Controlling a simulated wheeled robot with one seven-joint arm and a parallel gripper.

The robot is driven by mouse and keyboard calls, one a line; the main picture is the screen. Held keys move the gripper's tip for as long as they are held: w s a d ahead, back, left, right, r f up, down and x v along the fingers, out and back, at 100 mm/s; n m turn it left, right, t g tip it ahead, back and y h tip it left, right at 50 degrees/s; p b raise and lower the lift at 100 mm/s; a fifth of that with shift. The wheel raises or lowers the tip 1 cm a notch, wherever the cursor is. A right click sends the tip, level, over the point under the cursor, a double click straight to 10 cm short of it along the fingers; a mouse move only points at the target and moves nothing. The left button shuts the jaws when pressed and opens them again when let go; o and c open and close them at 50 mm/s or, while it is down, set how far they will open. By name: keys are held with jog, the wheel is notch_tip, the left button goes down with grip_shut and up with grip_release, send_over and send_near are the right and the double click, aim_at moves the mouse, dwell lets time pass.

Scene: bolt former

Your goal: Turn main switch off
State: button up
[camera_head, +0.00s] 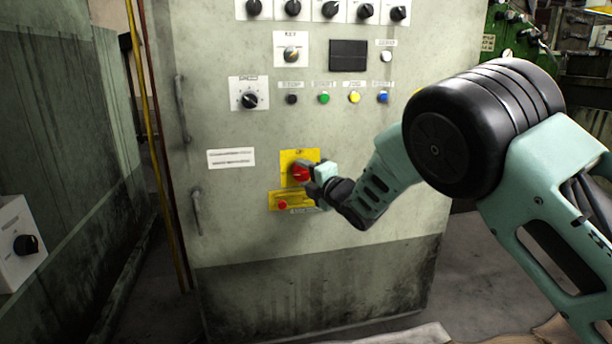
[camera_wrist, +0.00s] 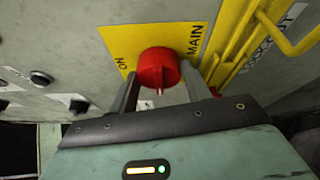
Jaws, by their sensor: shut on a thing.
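The main switch is a red rotary knob (camera_head: 301,174) on a yellow plate (camera_head: 287,157) low on the front of the grey-green cabinet. In the wrist view the red knob (camera_wrist: 158,68) sits between the two fingers of my gripper (camera_wrist: 164,90), which is shut on it. The plate (camera_wrist: 196,22) carries the words "ON" and "MAIN" beside the knob. In the head view my gripper (camera_head: 309,174) reaches the knob from the right and covers part of the plate. A small white mark shows on the knob's lower edge in the wrist view.
A yellow lockout bracket (camera_head: 283,201) is just below the switch; its bars (camera_wrist: 252,40) stand out near my gripper. Buttons (camera_head: 324,98) and rotary knobs (camera_head: 250,100) are higher on the cabinet. Handles (camera_head: 197,212) line its left edge. Another grey panel (camera_head: 15,240) stands at left.

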jog(key=o, duration=1)
jog(key=shift+c, duration=0.2)
jog(key=shift+s, duration=0.1)
jog(key=p+v, duration=0.3)
jog(key=v, duration=1.4)
jog(key=shift+d, duration=0.2)
jog(key=shift+f, duration=0.1)
